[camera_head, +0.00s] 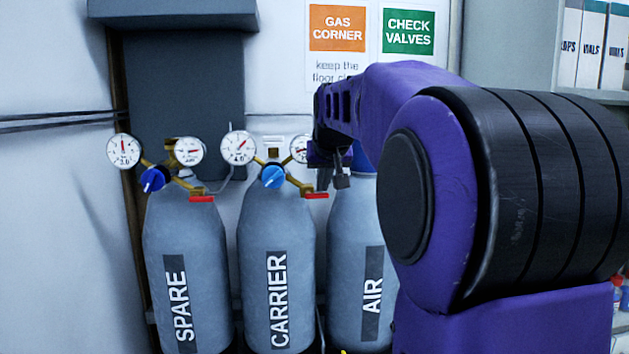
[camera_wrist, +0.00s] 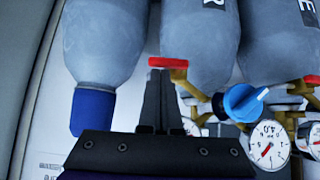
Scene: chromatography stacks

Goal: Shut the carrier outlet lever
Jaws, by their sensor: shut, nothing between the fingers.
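The CARRIER cylinder (camera_head: 277,225) stands in the middle of the row, with a brass regulator, a blue knob (camera_head: 273,177) and gauges on top. Its red outlet lever (camera_head: 316,195) sticks out to the right, roughly level. In the wrist view, which is upside down, the red lever (camera_wrist: 168,62) lies right at the tips of my gripper (camera_wrist: 160,72). The fingers are shut with nothing between them. I cannot tell whether they touch the lever. In the head view my gripper (camera_head: 325,186) is dark, small and partly hidden by my wrist, beside the lever.
The SPARE cylinder (camera_head: 184,260) stands left with its own regulator and red lever (camera_head: 202,199). The AIR cylinder (camera_head: 352,240) stands right, partly hidden by my arm, with a blue cap (camera_wrist: 92,111). A wall and dark panel (camera_head: 185,85) are close behind.

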